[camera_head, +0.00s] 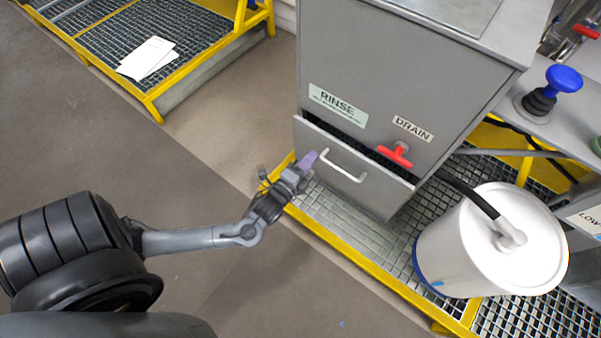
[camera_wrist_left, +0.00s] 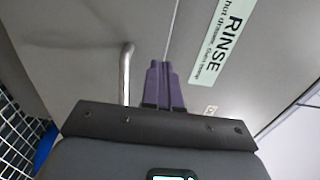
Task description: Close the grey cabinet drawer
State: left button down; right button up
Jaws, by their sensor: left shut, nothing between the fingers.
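The grey cabinet (camera_head: 400,90) carries a RINSE label (camera_head: 338,104) and a DRAIN label. Its grey drawer (camera_head: 385,188) stands partly open, with a dark gap along its top edge. The drawer's pale bar handle (camera_head: 342,167) is on its front; it also shows in the left wrist view (camera_wrist_left: 126,75). My left gripper (camera_head: 309,160) is shut and empty, close to the drawer's left end, beside the handle and not around it. In the left wrist view its purple fingers (camera_wrist_left: 163,85) are together in front of the grey panel; contact cannot be told. My right gripper is not in view.
A red valve handle (camera_head: 396,155) sits just above the drawer. A white drum (camera_head: 492,242) with a dark hose stands at the right on the yellow-edged grating (camera_head: 380,265). A blue knob (camera_head: 563,79) is at far right. The floor at left is clear.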

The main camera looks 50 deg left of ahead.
aim_at(328, 141)
pick_arm(q)
jog(key=b+x, duration=0.1)
jog(key=x, duration=0.1)
jog(key=b+x, duration=0.1)
jog(key=x, duration=0.1)
jog(key=shift+w+d+f, duration=0.15)
jog(key=shift+w, duration=0.3)
jog(key=shift+w+a+b, duration=0.25)
jog(key=shift+w+b, duration=0.2)
jog(key=shift+w, duration=0.05)
jog(key=shift+d, duration=0.1)
jog(key=p+x, duration=0.1)
jog(key=x, duration=0.3)
jog(key=shift+w, duration=0.1)
